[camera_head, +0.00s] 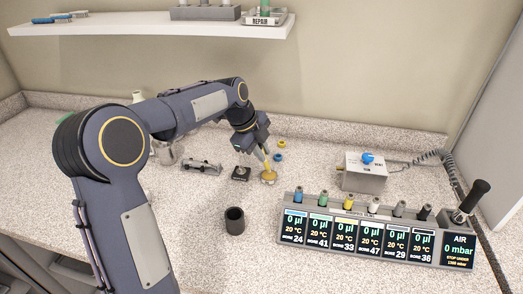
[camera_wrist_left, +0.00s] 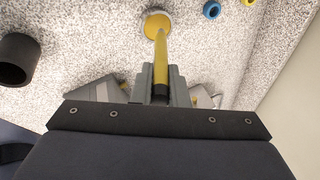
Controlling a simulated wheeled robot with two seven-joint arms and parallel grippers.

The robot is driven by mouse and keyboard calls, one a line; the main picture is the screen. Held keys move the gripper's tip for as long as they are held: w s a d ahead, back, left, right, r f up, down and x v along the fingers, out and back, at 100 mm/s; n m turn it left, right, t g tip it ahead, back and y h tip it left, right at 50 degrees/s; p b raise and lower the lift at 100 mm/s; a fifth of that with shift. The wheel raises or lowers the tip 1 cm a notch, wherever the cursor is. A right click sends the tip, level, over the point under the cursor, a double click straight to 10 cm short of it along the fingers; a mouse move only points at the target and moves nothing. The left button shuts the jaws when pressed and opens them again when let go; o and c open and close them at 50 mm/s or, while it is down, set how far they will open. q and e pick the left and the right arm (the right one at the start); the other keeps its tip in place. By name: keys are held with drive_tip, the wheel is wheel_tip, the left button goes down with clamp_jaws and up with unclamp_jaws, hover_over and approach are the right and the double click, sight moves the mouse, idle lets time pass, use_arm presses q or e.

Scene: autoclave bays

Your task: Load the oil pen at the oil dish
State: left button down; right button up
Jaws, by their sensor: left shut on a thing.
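My left gripper (camera_head: 262,153) is shut on the yellow oil pen (camera_head: 266,164) and holds it tip down. In the left wrist view the oil pen (camera_wrist_left: 161,58) runs out from between the gripper's fingers (camera_wrist_left: 162,83) to the round golden oil dish (camera_wrist_left: 152,19). The oil dish (camera_head: 268,178) stands on the speckled counter just below the gripper in the head view. The pen's tip is at the dish; I cannot tell whether it touches the oil. My right gripper is not in view.
A small black block (camera_head: 241,174) stands just left of the dish, a dark cup (camera_head: 234,220) in front. Blue (camera_head: 278,157) and yellow (camera_head: 282,143) rings lie behind. A display rack (camera_head: 372,238) and a blue-knobbed box (camera_head: 364,176) stand right. A shelf (camera_head: 130,34) hangs above.

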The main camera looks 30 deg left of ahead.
use_arm(q)
drive_tip(key=shift+f+b, duration=0.5)
drive_tip(key=shift+f, duration=0.15)
idle(1.4)
drive_tip(key=shift+r+p, duration=2.75)
drive_tip(key=shift+r, duration=0.85)
drive_tip(key=shift+f, duration=0.1)
